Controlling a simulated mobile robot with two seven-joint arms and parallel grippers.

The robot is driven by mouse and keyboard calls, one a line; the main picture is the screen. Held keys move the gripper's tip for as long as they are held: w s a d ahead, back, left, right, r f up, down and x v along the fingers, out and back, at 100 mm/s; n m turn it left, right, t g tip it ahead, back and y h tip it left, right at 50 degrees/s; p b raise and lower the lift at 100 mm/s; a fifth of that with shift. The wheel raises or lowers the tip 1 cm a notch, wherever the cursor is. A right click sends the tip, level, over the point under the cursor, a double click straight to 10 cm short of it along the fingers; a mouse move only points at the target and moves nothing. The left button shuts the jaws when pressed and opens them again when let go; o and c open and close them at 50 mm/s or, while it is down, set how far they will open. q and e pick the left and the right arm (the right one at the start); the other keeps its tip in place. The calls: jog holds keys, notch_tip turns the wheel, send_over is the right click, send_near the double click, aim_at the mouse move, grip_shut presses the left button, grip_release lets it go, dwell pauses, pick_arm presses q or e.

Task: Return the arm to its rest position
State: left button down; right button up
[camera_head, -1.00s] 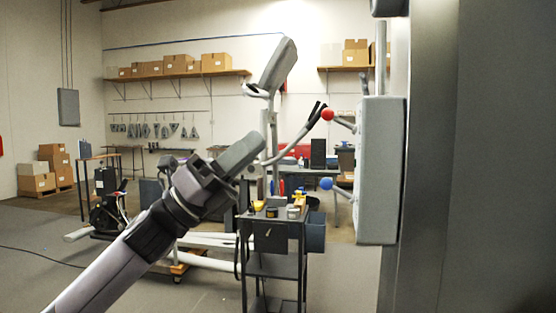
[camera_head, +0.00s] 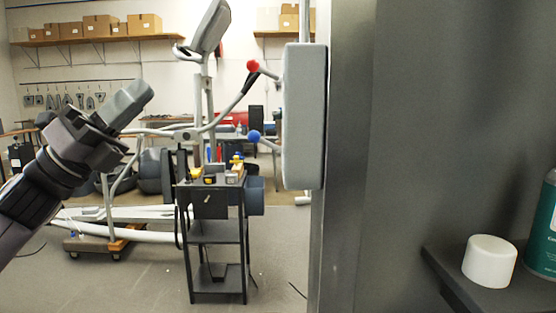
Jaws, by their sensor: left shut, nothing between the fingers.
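My left gripper (camera_head: 138,95) is in the left part of the head view, at the end of my left arm, which comes in from the lower left edge. Its fingers are together and point up and to the right. Nothing shows between them. It is held in the air, with the elliptical machine (camera_head: 205,75) behind it in the picture. My right gripper is not in the picture.
A grey metal panel (camera_head: 345,200) fills the right side, with a grey box (camera_head: 304,115) on its left edge. A shelf (camera_head: 470,290) holds a white cap (camera_head: 490,261) and a green can (camera_head: 543,235). A black cart (camera_head: 217,235) with tools stands mid-floor.

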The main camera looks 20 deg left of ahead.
pick_arm(q)
jog(key=w+f+n+t+y+p, duration=0.1)
jog(key=w+f+n+t+y, duration=0.2)
jog(key=f+n+y, duration=0.35)
jog(key=w+f+n+t+y+p, duration=0.1)
jog(key=w+f+n+t+y, duration=0.2)
jog(key=f+n, duration=0.65)
notch_tip(320, 180, down, 17)
jog(key=d+n+g+y+p, duration=0.25)
jog(key=n+y, duration=0.35)
jog(key=n, duration=0.3)
jog(key=s+d+f+n+g+y+p, duration=0.1)
jog(key=s+d+f+n+g, duration=0.1)
jog(key=s+f, duration=0.5)
jog(key=s+d+f+n+g, duration=0.3)
jog(key=s+f+n, duration=0.3)
jog(key=f, duration=0.3)
jog(key=s+d+f+n+g+y+p, duration=0.1)
jog(key=s+d+f+n+g, duration=0.2)
jog(key=s+f, duration=0.5)
jog(key=shift+f+n+g+y+p, duration=0.3)
jog(key=shift+f+n+g+y, duration=0.1)
jog(key=shift+g, duration=0.35)
